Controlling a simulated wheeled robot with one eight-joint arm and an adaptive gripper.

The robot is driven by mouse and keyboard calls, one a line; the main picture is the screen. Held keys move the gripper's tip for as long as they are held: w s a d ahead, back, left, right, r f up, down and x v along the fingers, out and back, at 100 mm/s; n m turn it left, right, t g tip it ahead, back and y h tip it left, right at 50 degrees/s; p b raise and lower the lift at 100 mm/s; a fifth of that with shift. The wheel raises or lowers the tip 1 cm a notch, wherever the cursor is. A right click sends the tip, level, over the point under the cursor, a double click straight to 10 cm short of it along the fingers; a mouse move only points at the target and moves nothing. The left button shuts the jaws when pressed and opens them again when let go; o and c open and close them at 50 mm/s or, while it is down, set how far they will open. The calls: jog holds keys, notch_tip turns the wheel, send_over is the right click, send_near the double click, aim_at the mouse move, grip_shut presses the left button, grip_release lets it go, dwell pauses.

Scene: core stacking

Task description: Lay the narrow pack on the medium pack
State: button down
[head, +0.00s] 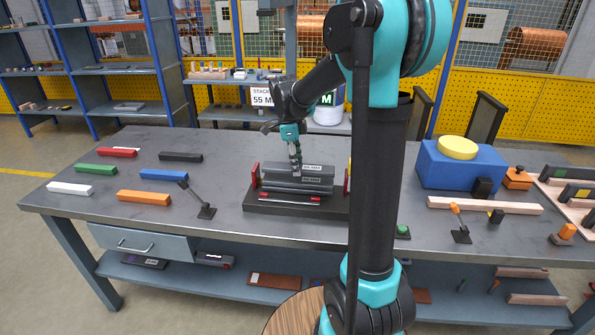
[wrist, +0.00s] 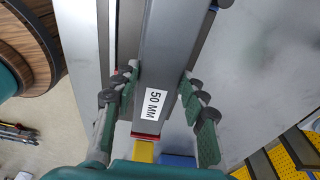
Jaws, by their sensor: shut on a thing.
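In the head view my gripper (head: 296,170) points down at a stack of grey packs in the black fixture (head: 262,207). It is shut on the upper pack (head: 322,169), which I take as the narrow pack. A lower grey pack (head: 318,187), seemingly the medium pack, lies right under it. I cannot tell whether the two touch. In the wrist view the held pack (wrist: 172,40) carries a "50 MM" label and runs between my fingers (wrist: 160,75).
The fixture has a red end post (head: 255,176) at left. Red, black, green, blue, white and orange bars lie on the table's left side. A black lever stand (head: 206,211) is near the fixture. A blue box (head: 455,166) stands at right. My arm hides the fixture's right side.

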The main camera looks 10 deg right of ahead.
jog(key=shift+f, duration=1.3)
jog(key=shift+f, duration=0.1)
jog(key=c, duration=0.9)
grip_release()
jog(key=shift+o, duration=0.2)
notch_tip(320, 180, up, 12)
jog(key=a, duration=0.1)
jog(key=shift+w+a, duration=0.3)
jog(key=shift+a, duration=0.1)
